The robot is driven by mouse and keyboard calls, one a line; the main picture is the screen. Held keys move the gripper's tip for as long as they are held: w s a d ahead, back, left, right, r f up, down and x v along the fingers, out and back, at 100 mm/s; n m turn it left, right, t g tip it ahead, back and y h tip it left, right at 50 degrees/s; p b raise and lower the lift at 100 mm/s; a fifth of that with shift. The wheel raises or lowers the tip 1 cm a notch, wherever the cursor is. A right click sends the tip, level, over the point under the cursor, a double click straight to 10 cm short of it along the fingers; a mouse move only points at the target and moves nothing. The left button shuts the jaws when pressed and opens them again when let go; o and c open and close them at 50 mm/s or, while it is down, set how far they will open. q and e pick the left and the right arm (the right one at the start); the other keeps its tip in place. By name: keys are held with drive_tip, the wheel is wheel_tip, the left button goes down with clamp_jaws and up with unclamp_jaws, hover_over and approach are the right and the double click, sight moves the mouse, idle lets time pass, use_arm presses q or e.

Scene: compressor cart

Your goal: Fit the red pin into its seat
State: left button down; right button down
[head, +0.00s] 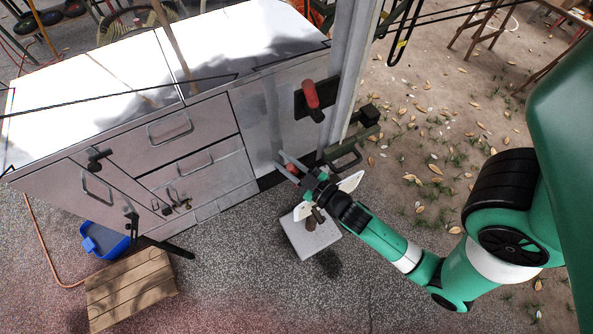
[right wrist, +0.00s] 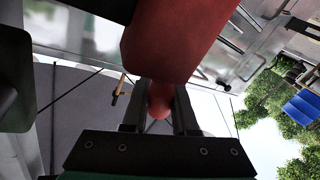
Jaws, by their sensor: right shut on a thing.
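My right gripper (head: 285,164) reaches in from the right, close to the lower end panel of the grey metal cabinet (head: 265,112). It is shut on the red pin (head: 292,169), of which only a small part shows in the head view. In the right wrist view the pin's rounded red end (right wrist: 160,101) sits between the two dark fingers (right wrist: 158,112). A larger red block looms close above it in that view; I cannot tell which part it is. I cannot make out the pin's seat. My left gripper is not in view.
A red handle (head: 311,94) on a black plate stands out from the end panel above my gripper. An olive bracket (head: 350,150) is beside the post. A pale square block (head: 300,236) lies below. A blue bin (head: 103,242) and wooden slats (head: 130,288) are at the lower left.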

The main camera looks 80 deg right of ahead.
wheel_tip(320, 180, up, 10)
drive_tip(key=p, duration=0.9)
